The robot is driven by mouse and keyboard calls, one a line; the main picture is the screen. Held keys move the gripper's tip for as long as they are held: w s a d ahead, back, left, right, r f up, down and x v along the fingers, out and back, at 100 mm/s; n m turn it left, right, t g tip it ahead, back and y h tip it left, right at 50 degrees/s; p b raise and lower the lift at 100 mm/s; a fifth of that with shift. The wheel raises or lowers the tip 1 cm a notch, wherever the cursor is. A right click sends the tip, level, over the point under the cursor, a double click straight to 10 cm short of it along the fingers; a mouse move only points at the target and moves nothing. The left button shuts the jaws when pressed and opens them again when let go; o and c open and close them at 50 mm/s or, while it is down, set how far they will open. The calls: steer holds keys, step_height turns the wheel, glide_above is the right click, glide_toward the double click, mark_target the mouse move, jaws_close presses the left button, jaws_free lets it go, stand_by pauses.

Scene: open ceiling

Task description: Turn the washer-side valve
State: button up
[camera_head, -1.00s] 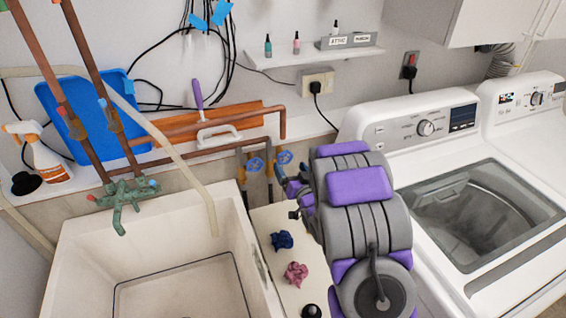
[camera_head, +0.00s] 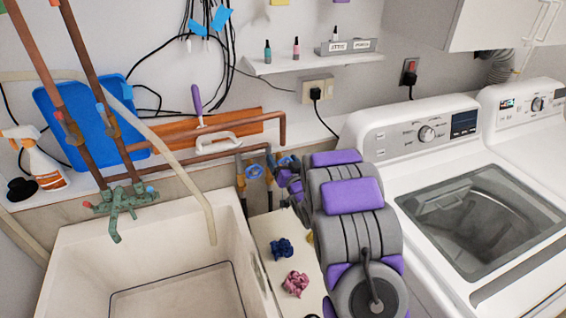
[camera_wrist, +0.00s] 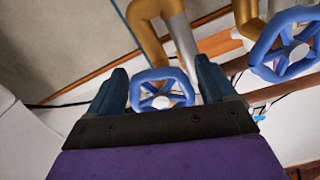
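Two blue valve wheels on brass fittings sit below the copper pipes. The washer-side valve (camera_head: 286,163) is the right one in the head view, partly covered by my arm. In the wrist view, which seems turned over, it is the wheel (camera_wrist: 152,101) between my fingers. My gripper (camera_wrist: 161,72) is open, one dark finger on each side of that wheel. Gaps seem to show on both sides; contact cannot be told. The other valve (camera_head: 254,170) is left of it in the head view and at the upper right in the wrist view (camera_wrist: 291,48).
The washer (camera_head: 400,140) stands right of my arm. The white sink (camera_head: 70,285) with its green faucet (camera_head: 120,203) is at left. A narrow ledge (camera_head: 272,230) with dark blue and pink crumpled items lies between. Copper pipes (camera_head: 230,148) run close above the valves.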

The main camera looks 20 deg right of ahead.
steer(key=c, duration=0.9)
steer(key=shift+m+p, duration=0.3)
steer(key=shift+p, duration=0.3)
steer(key=m+p, duration=0.2)
steer(key=p, duration=0.1)
steer(key=shift+s+r+m+p, duration=0.1)
steer(key=shift+m+p, duration=0.3)
steer(key=m+p, duration=0.2)
steer(key=m, duration=0.1)
steer(key=shift+m+p, duration=0.3)
steer(key=shift+p, duration=0.1)
steer(key=m, duration=0.3)
steer(key=shift+f+m, duration=0.25)
steer(key=shift+m, duration=0.05)
steer(key=shift+m+b, duration=0.35)
steer(key=shift+m, duration=1.65)
steer(key=shift+a+f, duration=0.1)
